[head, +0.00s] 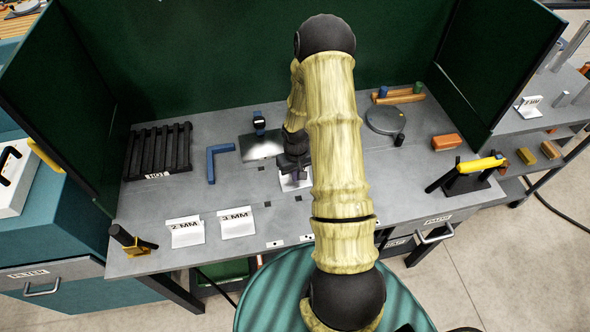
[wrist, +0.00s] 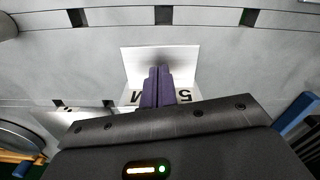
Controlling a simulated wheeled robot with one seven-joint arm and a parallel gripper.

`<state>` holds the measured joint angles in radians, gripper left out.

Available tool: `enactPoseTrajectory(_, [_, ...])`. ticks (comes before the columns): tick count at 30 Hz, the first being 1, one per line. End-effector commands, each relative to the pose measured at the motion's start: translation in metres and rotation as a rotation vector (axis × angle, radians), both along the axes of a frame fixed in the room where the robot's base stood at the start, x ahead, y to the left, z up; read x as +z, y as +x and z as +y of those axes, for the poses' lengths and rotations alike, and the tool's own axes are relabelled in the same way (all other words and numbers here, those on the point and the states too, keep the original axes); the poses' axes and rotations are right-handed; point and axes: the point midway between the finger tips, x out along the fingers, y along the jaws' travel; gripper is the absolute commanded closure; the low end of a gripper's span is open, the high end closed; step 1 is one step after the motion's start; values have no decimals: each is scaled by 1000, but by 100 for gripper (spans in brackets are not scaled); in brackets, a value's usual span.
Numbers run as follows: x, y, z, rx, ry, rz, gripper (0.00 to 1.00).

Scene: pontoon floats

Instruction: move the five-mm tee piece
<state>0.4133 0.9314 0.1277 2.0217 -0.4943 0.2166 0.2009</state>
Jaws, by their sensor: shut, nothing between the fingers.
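The five-mm tee piece (head: 293,182) is a pale metal plate piece on the grey bench, partly hidden under my arm. In the wrist view the tee piece (wrist: 133,62) shows a bright plate and a white strip with an upside-down "5 M"; the rest of the label is hidden. My gripper (head: 292,166) points down at it. In the wrist view the purple fingers of my gripper (wrist: 158,72) are together and empty, in front of the piece. I cannot tell whether they touch it.
The 2 MM piece (head: 186,232) and 3 MM piece (head: 237,223) stand at the front left. A blue angle (head: 211,163), a black rack (head: 158,150) and a grey disc (head: 384,120) lie around. A yellow-handled tool (head: 480,164) is at right. Green screens (head: 200,50) enclose the bench.

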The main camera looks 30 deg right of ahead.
Motion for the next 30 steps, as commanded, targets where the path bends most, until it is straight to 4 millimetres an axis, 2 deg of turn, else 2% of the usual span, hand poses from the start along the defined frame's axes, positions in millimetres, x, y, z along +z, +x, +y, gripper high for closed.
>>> enactPoseTrajectory(4, [0, 7, -1, 0, 0, 2, 100])
enactPoseTrajectory(14, [0, 9, 0, 0, 0, 1, 100])
enactPoseTrajectory(21, [0, 26, -1, -1, 0, -1, 100])
enactPoseTrajectory(30, [0, 26, -1, 0, 0, 1, 100])
